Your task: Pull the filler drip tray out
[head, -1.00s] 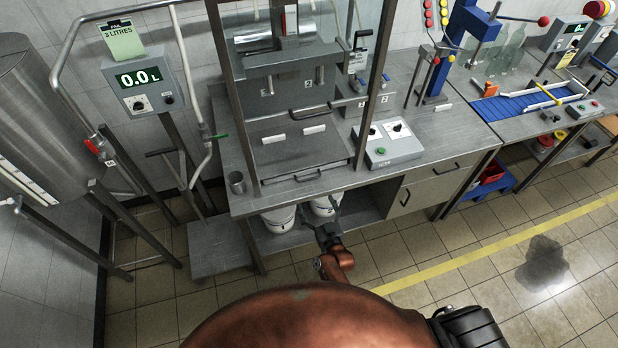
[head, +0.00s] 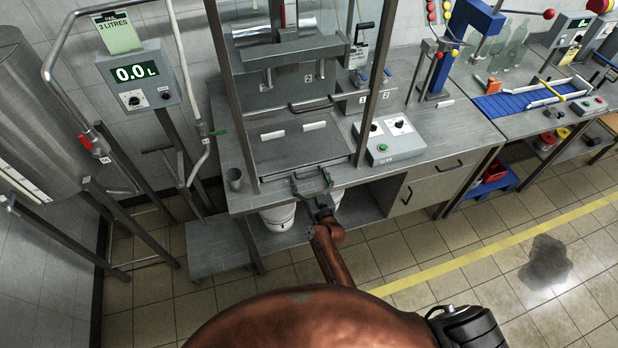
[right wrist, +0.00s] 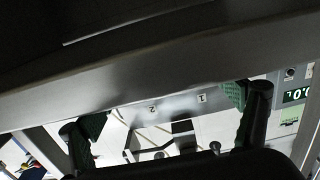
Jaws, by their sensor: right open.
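The filler drip tray (head: 278,150) is a flat grey metal tray between the filler's uprights, with two white strips on it. It sits in the filler at the bench's front edge. A bar handle was on its front, and my right gripper now covers that spot. My right gripper (head: 312,181) is open, its fingers spread at the tray's front edge. In the right wrist view the two green-padded fingers (right wrist: 165,115) stand wide apart below a broad grey metal edge. I cannot tell whether they touch the handle. My left gripper is not in view.
A grey control box (head: 391,142) stands right of the tray and a metal cup (head: 235,178) left. White buckets (head: 278,217) stand on the shelf below. A stand with a 0.0 L display (head: 138,77) is at left. The tiled floor in front (head: 420,250) is clear.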

